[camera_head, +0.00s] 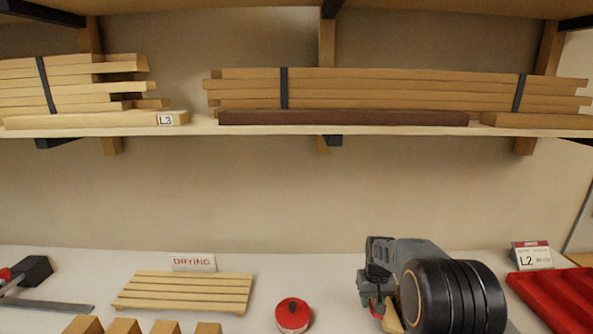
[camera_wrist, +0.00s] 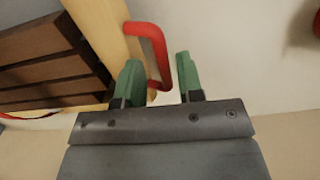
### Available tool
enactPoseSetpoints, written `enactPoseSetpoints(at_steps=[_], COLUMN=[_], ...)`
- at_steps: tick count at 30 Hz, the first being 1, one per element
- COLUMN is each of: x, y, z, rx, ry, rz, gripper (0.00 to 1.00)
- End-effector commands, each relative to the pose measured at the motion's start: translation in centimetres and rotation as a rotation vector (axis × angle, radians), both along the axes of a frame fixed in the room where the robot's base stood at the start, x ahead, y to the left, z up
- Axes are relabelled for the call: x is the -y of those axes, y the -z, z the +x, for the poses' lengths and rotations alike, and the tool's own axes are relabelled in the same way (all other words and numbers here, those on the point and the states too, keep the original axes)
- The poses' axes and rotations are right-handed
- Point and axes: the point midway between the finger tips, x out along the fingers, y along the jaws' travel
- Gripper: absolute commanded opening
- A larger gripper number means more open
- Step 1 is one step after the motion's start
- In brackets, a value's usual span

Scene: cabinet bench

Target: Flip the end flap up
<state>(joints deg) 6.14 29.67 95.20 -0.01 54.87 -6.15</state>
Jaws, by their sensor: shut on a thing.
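In the wrist view, my gripper (camera_wrist: 157,78), with green finger pads, is shut on a bent red handle (camera_wrist: 158,50). The handle is fixed to a pale wooden edge (camera_wrist: 98,28), which I take to be the end flap. Dark brown slats (camera_wrist: 40,60) lie beside that edge at the left. In the head view, my arm hides most of this spot. A small red piece (camera_head: 376,311) and a bit of pale wood (camera_head: 392,317) show beside my arm. I cannot tell the flap's angle.
A slatted wooden rack (camera_head: 185,291) stands by a "DRYING" sign (camera_head: 193,263) on the pale bench. A round red-topped item (camera_head: 293,314), wood blocks (camera_head: 122,326), a clamp (camera_head: 36,272) and a red tray (camera_head: 556,296) lie around. A lumber shelf (camera_head: 270,128) runs above.

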Motion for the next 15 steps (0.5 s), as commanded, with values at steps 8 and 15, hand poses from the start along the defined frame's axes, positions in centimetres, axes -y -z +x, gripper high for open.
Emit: enactPoseSetpoints(at_steps=[8, 15], x=[0.00, 0.19], y=[0.70, 0.69], z=[-0.38, -0.40], rx=[-0.016, -0.017], ry=[0.004, 0.005], rz=[0.004, 0.002], gripper=[0.47, 0.47])
